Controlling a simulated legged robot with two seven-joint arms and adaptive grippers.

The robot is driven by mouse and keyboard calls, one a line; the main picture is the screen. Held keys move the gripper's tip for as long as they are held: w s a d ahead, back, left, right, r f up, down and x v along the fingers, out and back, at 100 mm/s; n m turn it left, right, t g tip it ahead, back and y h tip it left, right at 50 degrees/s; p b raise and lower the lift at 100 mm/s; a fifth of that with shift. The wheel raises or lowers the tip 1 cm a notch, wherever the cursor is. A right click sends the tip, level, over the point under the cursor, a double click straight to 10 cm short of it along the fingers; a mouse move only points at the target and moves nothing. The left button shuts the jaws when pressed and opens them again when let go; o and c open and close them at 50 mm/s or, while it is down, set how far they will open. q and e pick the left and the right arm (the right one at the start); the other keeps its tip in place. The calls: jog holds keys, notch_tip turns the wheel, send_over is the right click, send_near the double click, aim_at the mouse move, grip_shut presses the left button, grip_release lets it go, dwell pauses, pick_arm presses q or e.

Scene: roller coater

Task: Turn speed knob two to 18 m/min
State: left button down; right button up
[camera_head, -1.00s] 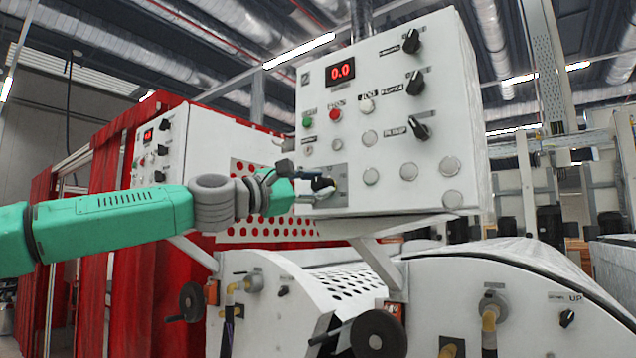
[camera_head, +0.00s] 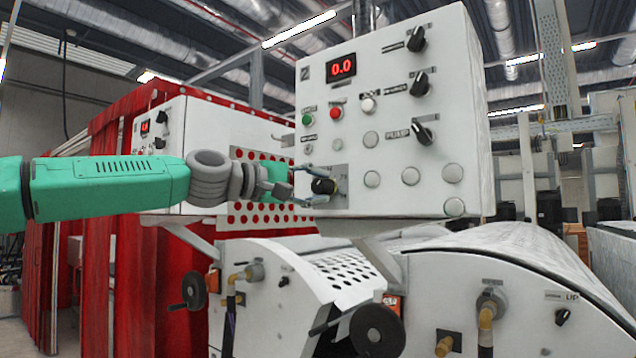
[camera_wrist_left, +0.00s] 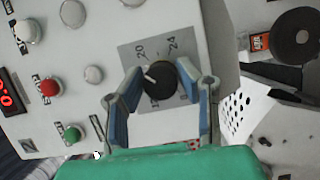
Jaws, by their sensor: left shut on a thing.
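The speed knob (camera_head: 325,187) is a black round knob at the lower left of the white control panel (camera_head: 440,100). In the left wrist view the knob (camera_wrist_left: 160,80) sits on a grey dial plate (camera_wrist_left: 182,112). Its white pointer mark points up and left, near the printed 20; 24 is printed to the right, and lower numbers are partly hidden. My left gripper (camera_head: 314,186) is shut on the knob. In the left wrist view its blue-padded fingers (camera_wrist_left: 158,78) stand on either side of it. My right gripper is not in view.
The panel has a red display (camera_head: 341,68) reading 0.0, coloured buttons and several black selector knobs. A second panel (camera_head: 157,145) with its own display stands behind my left arm. Below are a perforated guard (camera_head: 345,272) and a black handwheel (camera_head: 377,330).

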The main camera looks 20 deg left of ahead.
pick_arm(q)
jog(key=shift+w+f, duration=0.1)
jog(key=shift+f, duration=0.2)
jog(key=c, duration=1.2)
grip_release()
jog(key=shift+w+a, duration=0.15)
jog(key=shift+w, duration=0.1)
jog(key=shift+s+a+r, duration=0.2)
jog(key=shift+s+a, duration=0.1)
jog(key=shift+s, duration=0.1)
jog(key=v, duration=1.1)
jog(key=shift+w+a+f, duration=0.15)
jog(key=shift+a+f, duration=0.05)
jog(key=shift+f, duration=0.05)
jog(key=shift+d, duration=0.15)
